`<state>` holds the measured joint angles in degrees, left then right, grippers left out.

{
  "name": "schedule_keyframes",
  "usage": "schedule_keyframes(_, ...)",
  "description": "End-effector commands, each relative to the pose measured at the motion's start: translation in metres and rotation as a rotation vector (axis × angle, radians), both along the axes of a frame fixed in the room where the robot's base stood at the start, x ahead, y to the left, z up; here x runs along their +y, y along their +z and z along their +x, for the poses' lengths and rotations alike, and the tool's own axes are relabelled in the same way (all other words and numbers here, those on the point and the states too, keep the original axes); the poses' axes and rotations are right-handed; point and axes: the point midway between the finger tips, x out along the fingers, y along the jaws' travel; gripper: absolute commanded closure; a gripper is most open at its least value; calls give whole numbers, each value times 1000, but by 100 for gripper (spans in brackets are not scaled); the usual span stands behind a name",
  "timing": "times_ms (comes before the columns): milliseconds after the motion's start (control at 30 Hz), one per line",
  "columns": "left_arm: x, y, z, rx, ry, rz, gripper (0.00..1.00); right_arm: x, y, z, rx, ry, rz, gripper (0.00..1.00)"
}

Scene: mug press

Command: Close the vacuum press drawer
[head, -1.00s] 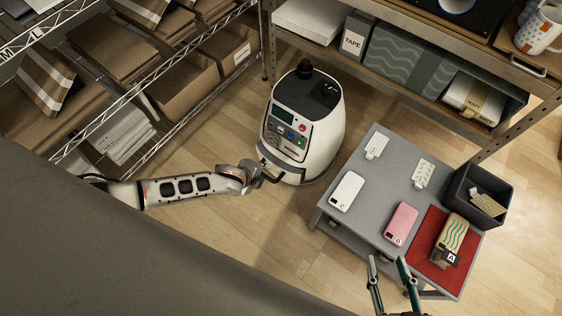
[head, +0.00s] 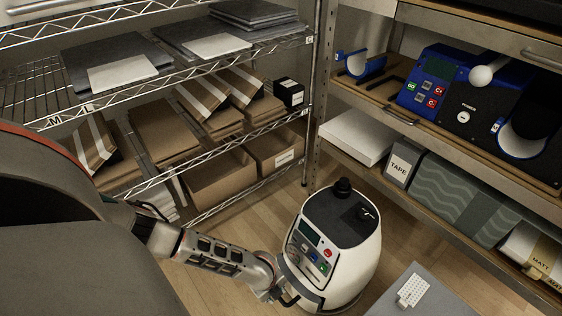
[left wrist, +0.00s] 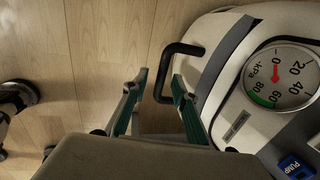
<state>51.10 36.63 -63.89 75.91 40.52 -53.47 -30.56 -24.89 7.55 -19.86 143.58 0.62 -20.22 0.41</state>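The vacuum press (head: 345,235) is a white rounded machine on the floor, with a dark top and a control panel. It also shows in the left wrist view, with its round kPa gauge (left wrist: 280,76). The black drawer handle (left wrist: 182,49) sticks out from its front. My left gripper (left wrist: 158,88) is open, with its two green-edged fingers apart and the end of the handle between them. I cannot tell whether they touch it. In the head view my left gripper (head: 278,292) is low at the press front. How far the drawer stands out is unclear. My right gripper is out of view.
A wire shelf (head: 230,145) with boxes and envelopes stands at the left. A wooden shelf (head: 440,140) holds a blue mug press (head: 470,98) at the right. A grey table (head: 432,300) is close by the press at lower right. Floor shows between.

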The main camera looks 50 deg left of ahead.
Motion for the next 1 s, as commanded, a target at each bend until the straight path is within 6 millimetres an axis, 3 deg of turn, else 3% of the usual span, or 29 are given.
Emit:
schedule_keyframes(100, 0, -12, 0, 3, -1, 0, 72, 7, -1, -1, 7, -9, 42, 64)
schedule_keyframes(433, 0, -10, 5, -5, -1, 1, 72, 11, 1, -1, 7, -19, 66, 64)
schedule_keyframes(533, 0, -11, 5, -5, 0, 0, 98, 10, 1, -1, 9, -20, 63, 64)
schedule_keyframes(767, 0, -11, 7, -4, 0, 0, 100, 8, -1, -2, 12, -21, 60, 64)
schedule_keyframes(1000, -3, -13, 35, -3, 2, -2, 100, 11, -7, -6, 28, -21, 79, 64)
